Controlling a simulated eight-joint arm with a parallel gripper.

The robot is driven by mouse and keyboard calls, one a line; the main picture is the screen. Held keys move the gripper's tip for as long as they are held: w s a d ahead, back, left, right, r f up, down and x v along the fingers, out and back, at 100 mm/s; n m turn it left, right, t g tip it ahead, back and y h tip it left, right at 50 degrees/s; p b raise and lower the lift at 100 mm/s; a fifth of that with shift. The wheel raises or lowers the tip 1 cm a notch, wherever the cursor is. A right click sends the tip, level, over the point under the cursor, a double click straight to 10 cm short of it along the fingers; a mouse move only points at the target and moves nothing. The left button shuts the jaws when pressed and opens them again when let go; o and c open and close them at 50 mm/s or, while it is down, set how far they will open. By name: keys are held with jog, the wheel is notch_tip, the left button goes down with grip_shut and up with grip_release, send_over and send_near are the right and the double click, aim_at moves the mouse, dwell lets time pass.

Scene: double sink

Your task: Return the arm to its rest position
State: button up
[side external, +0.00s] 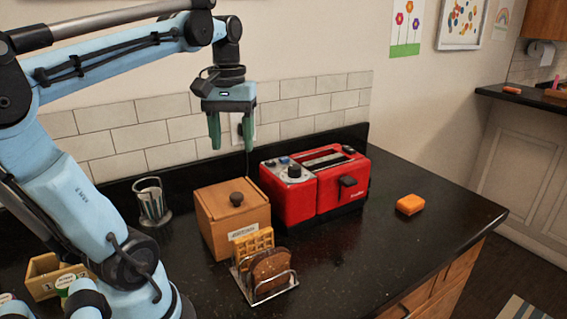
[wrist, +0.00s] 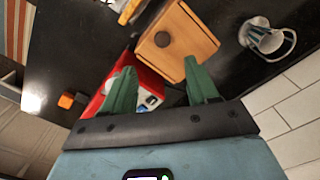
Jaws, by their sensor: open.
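My gripper (side external: 231,131) is open and empty, with its green fingers pointing down. It hangs in the air above and behind the wooden box, near the tiled wall. In the wrist view its two green fingers (wrist: 163,88) are spread apart with nothing between them. My blue arm reaches in from the left side of the side external view.
A lidded wooden box (side external: 234,214), a red toaster (side external: 316,186), a wire rack (side external: 272,284) holding bread and a waffle, a metal holder (side external: 151,203) and an orange block (side external: 410,204) stand on the black counter (side external: 380,262). The counter's right front is clear.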

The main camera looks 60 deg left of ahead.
jog(key=w+d+f+m+t, duration=0.2)
jog(key=d+f+m+t, duration=0.1)
jog(key=d+f+m, duration=0.2)
jog(key=w+d+f+m+t, duration=0.3)
jog(key=d+f+m+t, duration=0.1)
jog(key=d+f, duration=0.3)
jog(key=shift+w+d+m, duration=0.25)
jog(key=shift+d+m, duration=0.35)
jog(key=shift+d, duration=0.6)
